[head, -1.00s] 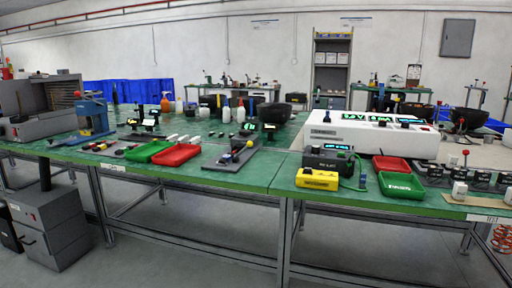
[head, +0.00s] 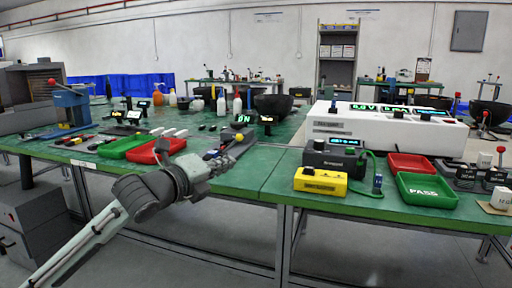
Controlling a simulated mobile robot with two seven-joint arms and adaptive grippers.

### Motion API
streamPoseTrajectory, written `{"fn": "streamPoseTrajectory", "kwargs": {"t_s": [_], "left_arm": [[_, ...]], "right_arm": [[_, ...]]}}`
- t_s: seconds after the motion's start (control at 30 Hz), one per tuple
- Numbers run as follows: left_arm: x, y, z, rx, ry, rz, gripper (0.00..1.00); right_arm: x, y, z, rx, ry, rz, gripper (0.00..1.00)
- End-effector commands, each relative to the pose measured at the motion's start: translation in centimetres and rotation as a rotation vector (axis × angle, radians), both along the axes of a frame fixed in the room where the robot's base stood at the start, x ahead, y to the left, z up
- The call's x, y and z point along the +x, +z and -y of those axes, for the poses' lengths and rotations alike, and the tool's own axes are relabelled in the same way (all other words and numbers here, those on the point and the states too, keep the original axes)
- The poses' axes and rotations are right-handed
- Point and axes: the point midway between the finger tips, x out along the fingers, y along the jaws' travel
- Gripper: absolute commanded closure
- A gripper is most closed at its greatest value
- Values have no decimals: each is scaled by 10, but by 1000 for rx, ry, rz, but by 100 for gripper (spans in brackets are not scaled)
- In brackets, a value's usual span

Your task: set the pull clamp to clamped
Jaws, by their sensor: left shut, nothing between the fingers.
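My left gripper (head: 225,154) reaches in from the lower left over the front edge of the green bench. It is shut and empty, its tip close to a dark, flat fixture (head: 240,139) with small blue and yellow parts. This fixture may be the pull clamp, but it is small and mostly hidden behind the gripper. I cannot tell whether they touch or how the clamp is set. My right gripper is not in view.
A red tray (head: 157,151) and a green tray (head: 122,147) lie left of the gripper. A yellow box (head: 320,181) and a black instrument (head: 334,160) stand right. A blue press (head: 72,108) stands far left. Bare green bench top lies between fixture and yellow box.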

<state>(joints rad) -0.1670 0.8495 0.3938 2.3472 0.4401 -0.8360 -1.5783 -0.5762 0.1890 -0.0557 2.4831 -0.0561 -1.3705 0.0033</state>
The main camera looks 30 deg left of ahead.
Motion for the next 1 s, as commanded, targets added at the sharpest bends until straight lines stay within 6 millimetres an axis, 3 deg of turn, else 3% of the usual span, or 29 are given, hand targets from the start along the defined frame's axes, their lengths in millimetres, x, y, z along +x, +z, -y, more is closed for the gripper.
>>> {"fn": "streamPoseTrajectory", "kwargs": {"t_s": [0.47, 0.67, 1.0], "left_arm": [[6, 2, -1, 5, 0, 5, 100], [35, 0, -3, 1, 1, 6, 100], [104, -7, -7, 4, -1, 6, 100]], "right_arm": [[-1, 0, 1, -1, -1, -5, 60], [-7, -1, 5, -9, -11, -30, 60], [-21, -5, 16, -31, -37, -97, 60]]}}
